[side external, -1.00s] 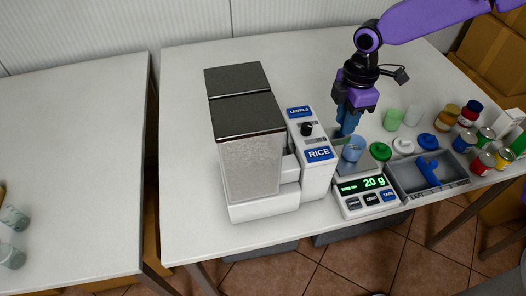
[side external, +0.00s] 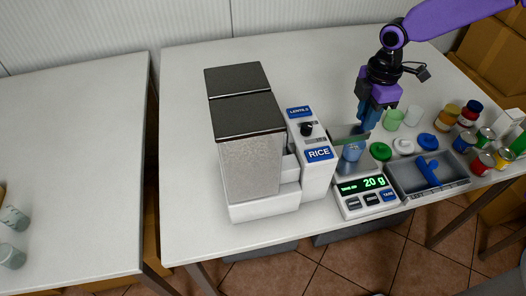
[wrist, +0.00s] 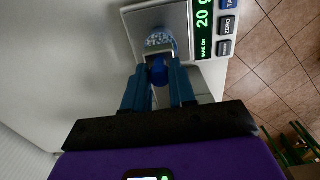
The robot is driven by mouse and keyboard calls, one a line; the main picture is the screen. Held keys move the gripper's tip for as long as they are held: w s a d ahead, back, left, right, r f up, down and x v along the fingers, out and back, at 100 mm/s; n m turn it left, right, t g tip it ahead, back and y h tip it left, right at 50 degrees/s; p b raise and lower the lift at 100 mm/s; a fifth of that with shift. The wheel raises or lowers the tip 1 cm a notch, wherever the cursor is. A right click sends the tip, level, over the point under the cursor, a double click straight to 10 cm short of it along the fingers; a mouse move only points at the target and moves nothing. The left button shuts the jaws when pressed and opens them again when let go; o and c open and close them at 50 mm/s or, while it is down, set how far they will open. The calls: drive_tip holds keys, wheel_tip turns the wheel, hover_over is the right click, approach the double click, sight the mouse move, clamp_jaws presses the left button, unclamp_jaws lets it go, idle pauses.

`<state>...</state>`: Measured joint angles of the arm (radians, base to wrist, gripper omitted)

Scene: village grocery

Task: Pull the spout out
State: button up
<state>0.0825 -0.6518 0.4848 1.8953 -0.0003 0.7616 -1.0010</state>
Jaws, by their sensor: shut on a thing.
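The dispenser's grey spout (side external: 343,134) sticks out to the right from the housing beside the RICE label, above the scale. My gripper (side external: 367,126) is at the spout's outer end, its blue fingers shut on it. In the wrist view the fingers (wrist: 157,88) close around a blue knob-like part (wrist: 158,72); their exact contact is partly hidden. The dispenser (side external: 255,160) has a clear bin of rice and dark lids. A blue cup (side external: 352,151) stands on the scale under the spout. It also shows in the wrist view (wrist: 159,42), with pale speckled contents.
The scale (side external: 365,191) reads 20 g. Right of it is a grey tray (side external: 402,182) holding a blue tool. Green, white and blue lids, cups and several jars and cans crowd the right side. The table behind the dispenser is clear.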

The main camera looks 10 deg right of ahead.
drive_tip(key=o, duration=0.8)
drive_tip(key=shift+o, duration=0.2)
drive_tip(key=shift+r, duration=3.5)
